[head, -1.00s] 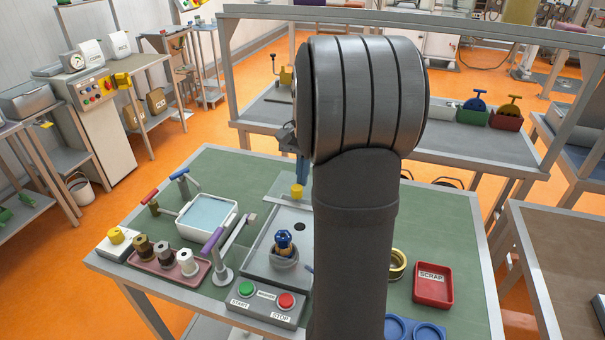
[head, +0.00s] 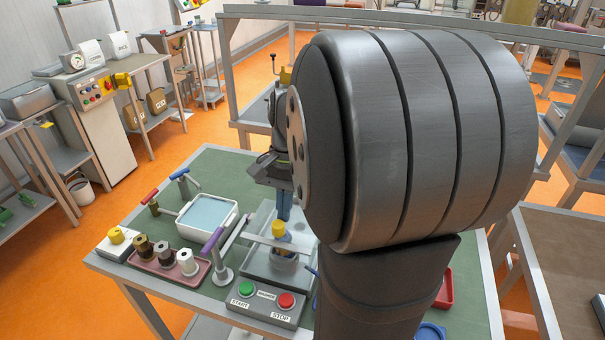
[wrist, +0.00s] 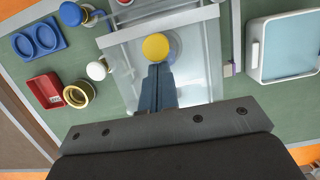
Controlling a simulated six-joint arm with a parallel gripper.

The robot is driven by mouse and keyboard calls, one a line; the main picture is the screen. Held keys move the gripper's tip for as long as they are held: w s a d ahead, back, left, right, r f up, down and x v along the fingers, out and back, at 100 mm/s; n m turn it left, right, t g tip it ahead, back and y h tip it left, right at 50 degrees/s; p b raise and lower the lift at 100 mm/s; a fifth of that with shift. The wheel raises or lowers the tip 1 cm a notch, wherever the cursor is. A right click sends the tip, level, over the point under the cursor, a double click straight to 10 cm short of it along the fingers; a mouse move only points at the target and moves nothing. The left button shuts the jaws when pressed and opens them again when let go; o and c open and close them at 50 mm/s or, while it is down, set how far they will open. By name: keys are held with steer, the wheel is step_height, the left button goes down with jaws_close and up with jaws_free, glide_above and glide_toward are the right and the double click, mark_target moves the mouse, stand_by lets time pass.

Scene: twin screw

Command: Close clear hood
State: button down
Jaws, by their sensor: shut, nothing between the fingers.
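The clear hood (head: 262,258) is a see-through cover with a pale bar and a yellow knob (head: 278,229). It now stands over the grey base plate and the cup-shaped holder behind the buttons; I cannot tell whether it is fully down. My gripper (head: 283,218) has blue fingers, which are shut and empty, right behind the knob. In the wrist view, the fingertips (wrist: 157,67) are at the edge of the yellow knob (wrist: 156,47), touching or nearly so. The clear pane (wrist: 190,65) spreads around them. The blue-topped part in the holder is mostly hidden.
A button box (head: 266,303) with START and STOP stands in front. In the wrist view, a red bin (wrist: 45,91) and brass ring (wrist: 77,92) lie aside.

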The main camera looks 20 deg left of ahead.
steer(key=shift+s, duration=1)
steer(key=shift+f, duration=0.1)
steer(key=w, duration=0.4)
steer(key=shift+w, duration=0.15)
steer(key=v, duration=1)
steer(key=x, duration=0.8)
steer(key=s+f, duration=0.1)
steer(key=s, duration=0.1)
steer(key=shift+s+f, duration=0.35)
steer(key=shift+s, duration=0.8)
